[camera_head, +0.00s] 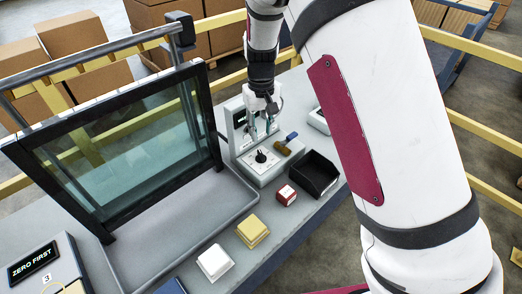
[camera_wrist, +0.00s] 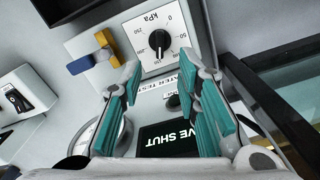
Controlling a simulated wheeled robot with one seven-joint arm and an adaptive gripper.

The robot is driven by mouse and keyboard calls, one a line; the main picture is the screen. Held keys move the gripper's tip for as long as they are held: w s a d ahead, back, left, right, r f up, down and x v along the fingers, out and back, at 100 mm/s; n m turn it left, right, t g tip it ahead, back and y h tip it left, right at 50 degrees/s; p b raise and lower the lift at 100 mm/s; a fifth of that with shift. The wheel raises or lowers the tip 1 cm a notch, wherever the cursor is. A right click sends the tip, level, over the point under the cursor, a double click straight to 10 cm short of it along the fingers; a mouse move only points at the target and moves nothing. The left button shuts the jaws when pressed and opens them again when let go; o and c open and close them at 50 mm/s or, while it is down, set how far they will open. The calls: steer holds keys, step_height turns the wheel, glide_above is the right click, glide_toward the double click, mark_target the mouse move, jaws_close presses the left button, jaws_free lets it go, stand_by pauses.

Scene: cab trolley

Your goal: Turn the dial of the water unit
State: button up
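The water unit (camera_head: 246,165) is a light grey box with an upright back panel, standing on the bench. Its dial (camera_head: 261,156) is a black knob on a white plate. In the wrist view the dial (camera_wrist: 159,40) shows near the top, with a kPa scale around it. A valve with a blue handle (camera_wrist: 82,65) and a brass-yellow body sits beside the plate. The unit's screen (camera_wrist: 172,136) shows upside down, partly reading "VE SHUT". My gripper (camera_head: 262,128) is above the unit, apart from the dial. Its teal-padded fingers (camera_wrist: 162,97) are spread with nothing between them.
A framed glass screen (camera_head: 130,140) rises over a grey tray on the left. Yellow (camera_head: 253,231) and white (camera_head: 215,262) blocks lie nearer on the bench.

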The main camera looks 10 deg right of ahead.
mark_target(261, 153)
step_height(261, 153, down, 9)
steer(key=shift+f, duration=0.2)
stand_by(0.3)
jaws_close()
